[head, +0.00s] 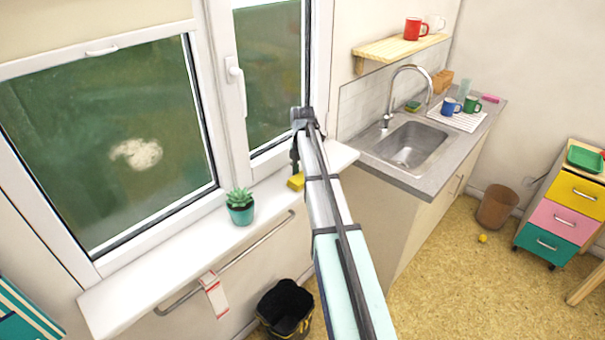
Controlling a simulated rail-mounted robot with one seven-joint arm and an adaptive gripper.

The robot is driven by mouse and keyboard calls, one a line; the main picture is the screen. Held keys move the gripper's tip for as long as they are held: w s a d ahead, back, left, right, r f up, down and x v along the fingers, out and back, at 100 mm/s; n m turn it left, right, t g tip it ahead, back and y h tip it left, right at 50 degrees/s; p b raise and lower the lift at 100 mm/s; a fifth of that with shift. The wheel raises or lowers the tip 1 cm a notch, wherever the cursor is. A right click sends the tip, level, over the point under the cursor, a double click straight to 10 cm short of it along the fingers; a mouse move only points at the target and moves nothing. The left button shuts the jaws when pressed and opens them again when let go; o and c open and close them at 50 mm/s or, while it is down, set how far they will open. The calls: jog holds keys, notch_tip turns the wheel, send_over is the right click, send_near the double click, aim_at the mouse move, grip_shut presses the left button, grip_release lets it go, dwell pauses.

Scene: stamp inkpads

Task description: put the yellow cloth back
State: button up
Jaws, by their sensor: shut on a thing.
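The yellow cloth (296,182) shows as a small yellow patch just above or on the white windowsill, left of my arm. My gripper (295,167) points down at it and is shut on it. My arm hides part of the gripper and perhaps part of the cloth. I cannot tell whether the cloth touches the sill.
A potted succulent (240,206) stands on the windowsill (150,270), left of the cloth. A metal rail (262,231) below holds a red-and-white cloth (213,294). A black bucket (286,307) stands on the floor. The sink counter (425,181) is at right.

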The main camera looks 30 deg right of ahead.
aim_at(302, 176)
jog(key=shift+f, duration=0.2)
jog(key=o, duration=1.1)
notch_tip(302, 176, up, 12)
jog(key=b, duration=0.3)
jog(key=shift+r, duration=0.2)
